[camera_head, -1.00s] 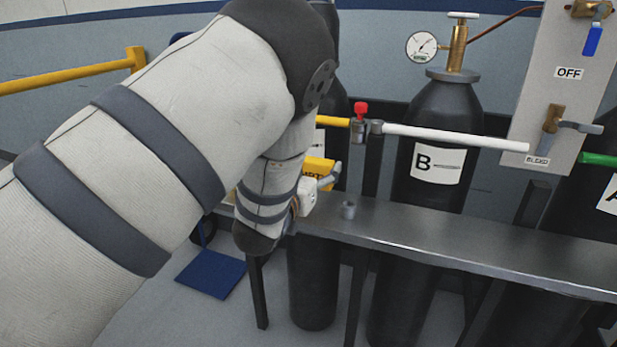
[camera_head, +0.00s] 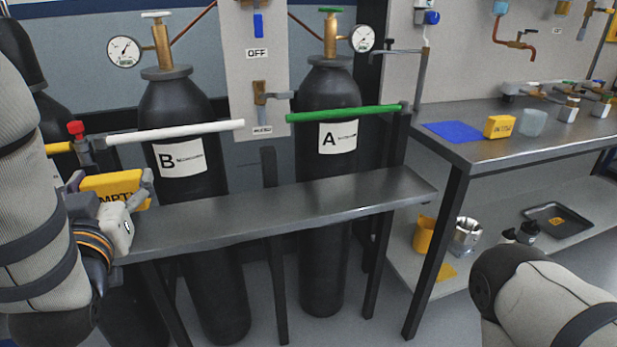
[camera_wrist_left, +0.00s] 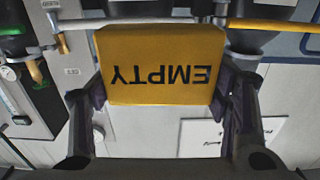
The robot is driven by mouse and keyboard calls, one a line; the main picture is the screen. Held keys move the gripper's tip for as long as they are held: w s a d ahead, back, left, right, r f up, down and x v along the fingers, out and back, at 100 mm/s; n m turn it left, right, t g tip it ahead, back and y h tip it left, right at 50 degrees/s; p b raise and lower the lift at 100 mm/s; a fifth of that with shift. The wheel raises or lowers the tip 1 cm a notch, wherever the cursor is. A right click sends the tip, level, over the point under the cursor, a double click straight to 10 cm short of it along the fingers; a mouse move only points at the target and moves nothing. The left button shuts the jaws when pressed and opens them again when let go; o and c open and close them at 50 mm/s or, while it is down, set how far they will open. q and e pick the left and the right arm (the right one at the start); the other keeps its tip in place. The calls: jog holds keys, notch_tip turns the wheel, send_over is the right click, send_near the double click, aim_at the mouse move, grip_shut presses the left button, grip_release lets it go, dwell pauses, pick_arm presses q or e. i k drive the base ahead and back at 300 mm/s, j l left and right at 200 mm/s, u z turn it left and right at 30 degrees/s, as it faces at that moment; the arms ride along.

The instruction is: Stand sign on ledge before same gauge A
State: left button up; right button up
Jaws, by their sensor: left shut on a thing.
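My left gripper (camera_head: 118,192) is shut on a yellow sign (camera_head: 108,184) with black lettering, partly hidden by the gripper in the head view. In the left wrist view the sign (camera_wrist_left: 160,62) reads EMPTY upside down, between the two fingers. The sign is at the ledge's left end, left of cylinder B; whether it touches the ledge is unclear. The metal ledge (camera_head: 290,207) runs in front of black cylinders B (camera_head: 182,120) and A (camera_head: 328,170). Gauge A (camera_head: 362,38) is a round white dial right of cylinder A's brass valve. The right gripper is out of view.
The ledge is clear before cylinders B and A. A white bar (camera_head: 175,131) and a green bar (camera_head: 345,114) cross the cylinders above it.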

aim_at(364, 190)
jog(key=l, duration=0.6)
jog(key=i+l, duration=0.15)
jog(key=l, duration=1)
jog(key=i+z, duration=0.05)
